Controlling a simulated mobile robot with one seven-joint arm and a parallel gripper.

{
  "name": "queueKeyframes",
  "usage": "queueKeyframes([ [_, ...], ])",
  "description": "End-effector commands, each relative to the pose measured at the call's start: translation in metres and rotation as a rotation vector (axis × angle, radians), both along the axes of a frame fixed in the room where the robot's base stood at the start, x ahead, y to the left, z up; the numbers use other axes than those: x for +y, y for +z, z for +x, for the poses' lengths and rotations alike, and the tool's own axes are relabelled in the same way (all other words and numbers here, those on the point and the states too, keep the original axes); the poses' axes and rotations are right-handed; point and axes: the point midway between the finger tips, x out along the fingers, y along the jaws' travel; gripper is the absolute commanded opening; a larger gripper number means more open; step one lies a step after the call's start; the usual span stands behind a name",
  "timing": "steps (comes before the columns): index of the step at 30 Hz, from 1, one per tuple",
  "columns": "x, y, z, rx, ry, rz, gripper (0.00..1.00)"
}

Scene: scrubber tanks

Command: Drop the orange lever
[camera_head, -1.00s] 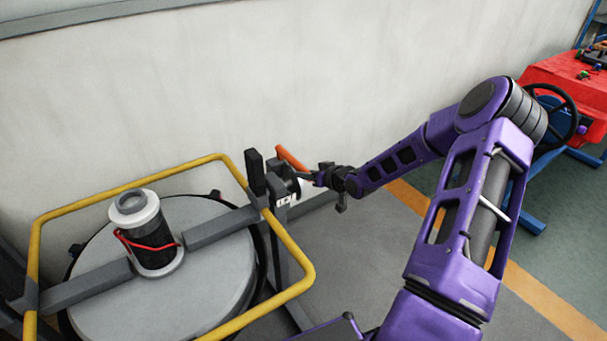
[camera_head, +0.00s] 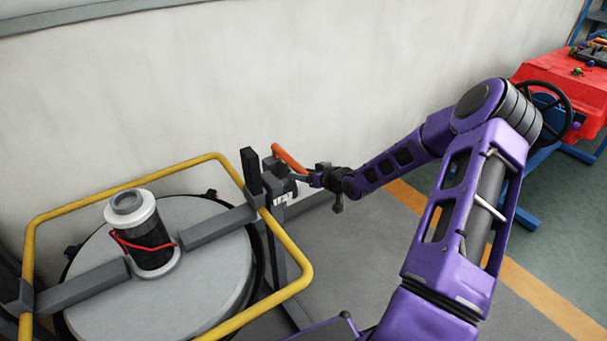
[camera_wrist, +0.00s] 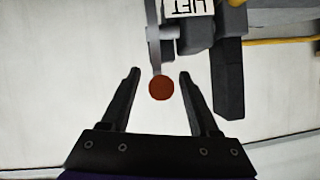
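The orange lever (camera_head: 289,159) sticks out from the grey bracket beside the tank, slanting up to the left in the head view. In the wrist view its round orange-brown end (camera_wrist: 160,88) sits between my fingertips, with a gap on each side. My gripper (camera_head: 309,177) is at the lever from the right. The wrist view shows my gripper (camera_wrist: 158,72) open, its fingers apart on either side of the lever end. Whether the lever end lies level with the fingertips or beyond them is hard to tell.
A "LIFT" label (camera_wrist: 190,7) and a dark block (camera_wrist: 229,80) are close to the lever. A yellow rail (camera_head: 300,285) surrounds the round grey tank lid (camera_head: 210,285). The pale wall (camera_head: 300,80) stands behind. A red machine (camera_head: 550,75) is at the far right.

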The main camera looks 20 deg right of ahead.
Motion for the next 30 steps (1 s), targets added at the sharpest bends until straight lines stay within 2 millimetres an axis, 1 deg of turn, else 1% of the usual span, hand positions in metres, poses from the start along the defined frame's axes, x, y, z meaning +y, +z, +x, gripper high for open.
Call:
queueKeyframes([
  [7,-0.002,0.003,-0.003,-0.002,-0.001,-0.001,0.62],
  [11,-0.007,0.012,-0.017,-0.002,-0.003,-0.001,0.62],
  [14,-0.013,0.022,-0.035,-0.001,-0.004,-0.002,0.62],
  [24,-0.034,0.059,-0.107,0.000,-0.003,-0.003,0.62],
  [27,-0.039,0.067,-0.124,-0.001,-0.003,-0.001,0.62],
  [30,-0.043,0.072,-0.137,0.001,-0.003,-0.001,0.62],
])
